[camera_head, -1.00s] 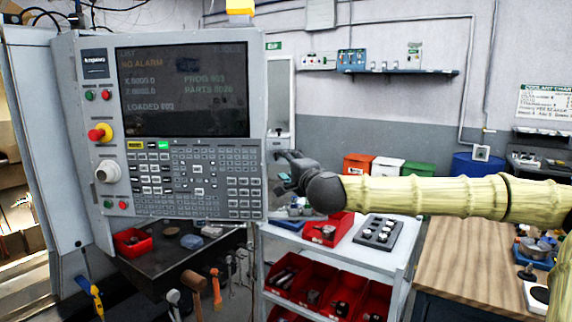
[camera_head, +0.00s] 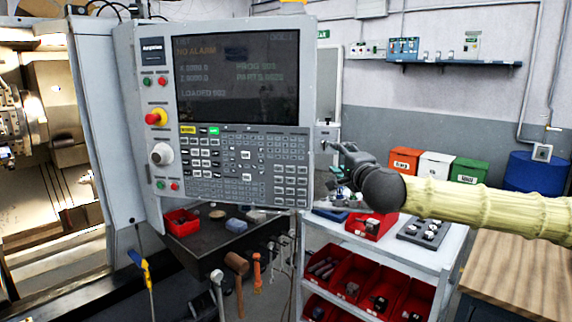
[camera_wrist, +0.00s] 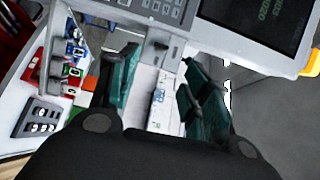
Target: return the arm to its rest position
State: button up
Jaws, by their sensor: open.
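My gripper (camera_head: 332,150) is at the end of my arm, which reaches in from the right edge of the head view in a pale yellow-green sleeve. The gripper is to the right of the machine's control panel (camera_head: 240,150), near its lower right edge. In the wrist view my gripper (camera_wrist: 150,88) shows two teal-padded fingers set apart, with nothing between them. The panel also shows at the top of the wrist view (camera_wrist: 165,10). I cannot tell the exact gap between gripper and panel.
A cart (camera_head: 425,255) with red bins stands below my arm, holding a dark tray (camera_head: 424,231) on top. A wooden bench (camera_head: 520,285) is at the right. Hammers (camera_head: 236,265) hang below the panel. Orange, white and green boxes (camera_head: 467,170) stand behind.

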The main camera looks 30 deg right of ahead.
jog(key=s+a+f+n+g+y, duration=0.15)
jog(key=a+f+n, duration=0.35)
jog(key=f, duration=0.9)
jog(key=s+a+f+n+g+y+b, duration=0.1)
jog(key=a+f+n+g+y, duration=0.15)
jog(key=a+f, duration=0.8)
jog(key=s+a+f+n+g+y, duration=0.1)
jog(key=a+f+n+g, duration=0.25)
jog(key=f, duration=1.35)
jog(key=s+a+f+n+g, duration=0.2)
jog(key=s+a+f, duration=0.1)
jog(key=s+f, duration=0.45)
jog(key=s+a+f+n+g, duration=0.2)
jog(key=s+f+n, duration=0.1)
jog(key=s+f, duration=0.5)
jog(key=s+a+f+n+g, duration=0.1)
jog(key=s+f+n+g, duration=0.1)
jog(key=s+f, duration=0.5)
jog(key=s+f+n+g+b, duration=0.1)
jog(key=s+f+g, duration=0.3)
jog(key=s, duration=1)
notch_tip(320, 180, down, 3)
jog(key=shift+a+n, duration=0.35)
jog(key=shift+n, duration=0.35)
